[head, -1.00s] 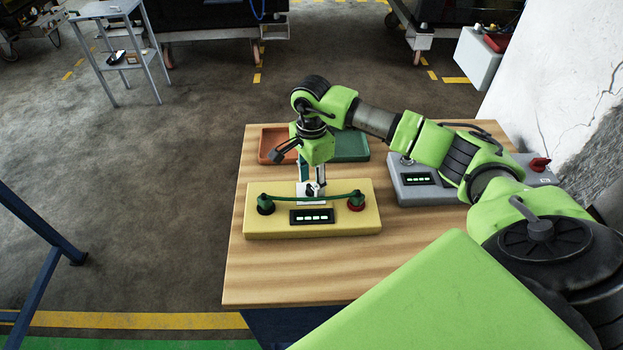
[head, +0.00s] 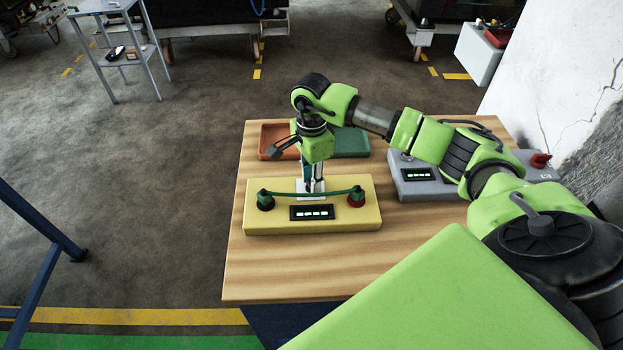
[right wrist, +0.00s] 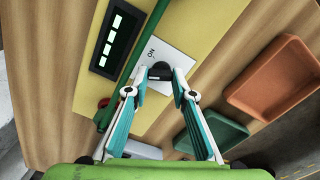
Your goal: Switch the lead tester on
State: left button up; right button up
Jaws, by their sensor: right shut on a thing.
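The lead tester is a yellow box (head: 355,221) on the wooden table. A green lead (head: 330,194) runs between a dark green terminal (head: 265,200) and a red terminal (head: 355,200) on its top. In the right wrist view a black knob (right wrist: 160,70) sits on a white plate (right wrist: 165,53) marked ON. My right gripper (head: 312,187) points down at the back of the box. Its fingertips (right wrist: 158,79) are shut on the knob from both sides. My left gripper is not in view.
An orange tray (head: 277,136) and a green tray (head: 350,142) lie behind the tester. A grey box (head: 420,190) with a lit display and a red knob (head: 540,160) stands at the right. The table front (head: 290,270) is clear.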

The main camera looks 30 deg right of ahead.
jog(key=m+b, duration=0.2)
jog(key=m, duration=0.1)
jog(key=shift+f, duration=0.1)
jog(key=m+b, duration=0.1)
jog(key=m, duration=0.1)
jog(key=shift+m, duration=0.4)
jog(key=m+b, duration=0.1)
jog(key=m, duration=0.2)
jog(key=shift+a, duration=0.1)
jog(key=shift+m+b, duration=0.55)
jog(key=shift+m, duration=0.65)
jog(key=o, duration=1.1)
jog(key=shift+r, duration=0.25)
notch_tip(320, 180, up, 12)
